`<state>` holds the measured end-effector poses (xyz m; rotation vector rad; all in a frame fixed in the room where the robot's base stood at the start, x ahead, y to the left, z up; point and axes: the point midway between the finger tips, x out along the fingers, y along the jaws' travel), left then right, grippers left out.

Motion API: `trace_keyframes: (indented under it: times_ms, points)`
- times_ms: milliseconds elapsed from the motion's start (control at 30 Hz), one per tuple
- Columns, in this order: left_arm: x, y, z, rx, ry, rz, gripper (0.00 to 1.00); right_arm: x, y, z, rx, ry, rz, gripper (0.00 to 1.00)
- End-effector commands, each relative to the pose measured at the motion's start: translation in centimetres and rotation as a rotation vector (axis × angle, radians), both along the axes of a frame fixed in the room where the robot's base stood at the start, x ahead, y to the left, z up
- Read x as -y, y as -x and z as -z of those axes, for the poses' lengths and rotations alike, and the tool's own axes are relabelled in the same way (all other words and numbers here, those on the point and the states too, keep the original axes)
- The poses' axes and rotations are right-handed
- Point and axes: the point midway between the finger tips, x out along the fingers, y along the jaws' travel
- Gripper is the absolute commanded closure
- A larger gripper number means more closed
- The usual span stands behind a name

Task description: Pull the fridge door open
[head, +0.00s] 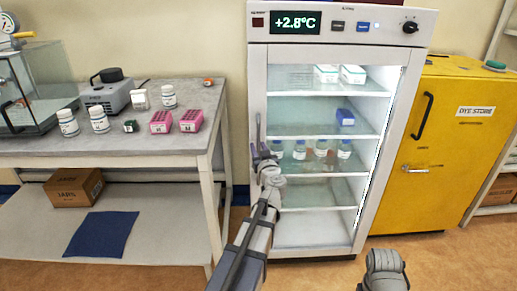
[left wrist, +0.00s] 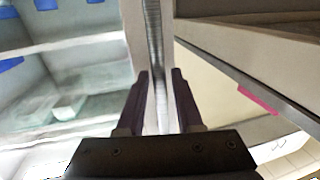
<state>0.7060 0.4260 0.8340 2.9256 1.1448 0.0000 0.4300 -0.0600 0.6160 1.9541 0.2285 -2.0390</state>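The white fridge (head: 340,28) stands in the middle of the head view, and its lit shelves show through the front. Its door (head: 318,232) looks closed. A thin upright handle (head: 258,128) runs along the door's left side. My left gripper (head: 266,153) is at the lower part of this handle. In the left wrist view the metal handle (left wrist: 154,40) passes between the two fingers of the left gripper (left wrist: 161,75), which stand apart with a small gap beside the bar. My right arm shows at the bottom right of the head view; its fingers cannot be seen.
A grey table (head: 110,146) with bottles, pink racks (head: 161,122) and a device stands left of the fridge. A yellow cabinet (head: 440,170) stands close on the right. Bottles and boxes stand on the fridge shelves. The floor in front is clear.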

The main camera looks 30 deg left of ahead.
Motion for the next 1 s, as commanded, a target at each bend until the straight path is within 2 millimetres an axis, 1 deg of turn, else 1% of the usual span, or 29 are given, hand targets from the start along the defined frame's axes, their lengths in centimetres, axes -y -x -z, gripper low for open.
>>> trace_keyframes:
  times_ms: [33,200,300,1000]
  points:
    - [0.01,0.00,0.00,0.000,0.000,0.000,0.72,0.00,0.00,0.00,0.000,0.000,0.000,0.50]
    - [0.02,0.01,0.00,0.000,0.000,0.000,0.91,0.00,0.00,0.00,0.000,0.000,0.000,0.50]
    - [0.02,0.01,0.00,0.000,0.000,0.000,1.00,0.00,0.00,0.00,0.000,0.000,0.000,0.50]
    - [0.02,0.01,0.00,0.000,0.000,0.000,1.00,0.00,0.00,0.00,0.000,0.000,0.000,0.50]
